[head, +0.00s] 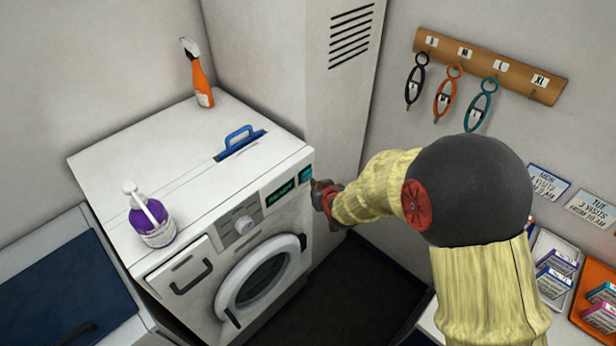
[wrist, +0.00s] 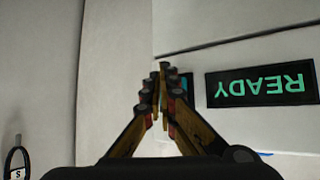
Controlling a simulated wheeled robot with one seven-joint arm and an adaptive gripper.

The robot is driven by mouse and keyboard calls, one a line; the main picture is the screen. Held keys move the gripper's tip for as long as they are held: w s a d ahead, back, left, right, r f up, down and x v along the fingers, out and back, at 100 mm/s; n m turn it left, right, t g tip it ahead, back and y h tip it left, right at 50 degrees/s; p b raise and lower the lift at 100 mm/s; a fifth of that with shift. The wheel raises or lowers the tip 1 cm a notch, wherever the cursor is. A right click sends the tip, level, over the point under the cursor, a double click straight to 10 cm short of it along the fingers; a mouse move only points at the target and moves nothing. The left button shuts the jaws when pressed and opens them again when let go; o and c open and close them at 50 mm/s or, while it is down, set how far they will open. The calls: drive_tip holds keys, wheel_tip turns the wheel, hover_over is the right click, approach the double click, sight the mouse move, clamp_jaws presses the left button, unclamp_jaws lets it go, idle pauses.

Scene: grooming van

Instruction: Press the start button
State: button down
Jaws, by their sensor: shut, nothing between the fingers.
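The washing machine (head: 240,240) stands in the middle of the head view. On its front panel, at the right end, is a teal square button (head: 305,174). Left of it is a dark display (head: 280,193), which reads READY upside down in the wrist view (wrist: 262,84). My gripper (head: 314,184) is shut and empty, with its tips at the panel's right end by the teal button. In the wrist view the fingertips (wrist: 164,70) partly cover the teal button (wrist: 189,82). I cannot tell whether they touch it.
A purple bottle (head: 152,222), an orange spray bottle (head: 200,82) and a blue handle (head: 238,139) are on top of the machine. A tall cabinet (head: 335,90) rises behind its right side. Looped leads hang from a wooden rack (head: 490,66) on the wall.

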drive_tip(key=shift+w+a, duration=0.1)
drive_tip(key=shift+w+a+b, duration=0.2)
drive_tip(key=shift+b, duration=0.1)
drive_tip(key=shift+w+a, duration=0.4)
idle(0.9)
drive_tip(key=shift+s+d, duration=0.1)
drive_tip(key=shift+d, duration=0.05)
drive_tip(key=shift+s+d+b, duration=0.35)
drive_tip(key=shift+s+d, duration=0.2)
drive_tip(key=shift+s, duration=0.05)
drive_tip(key=shift+s+d, duration=1.75)
drive_tip(key=shift+d, duration=0.05)
idle(0.6)
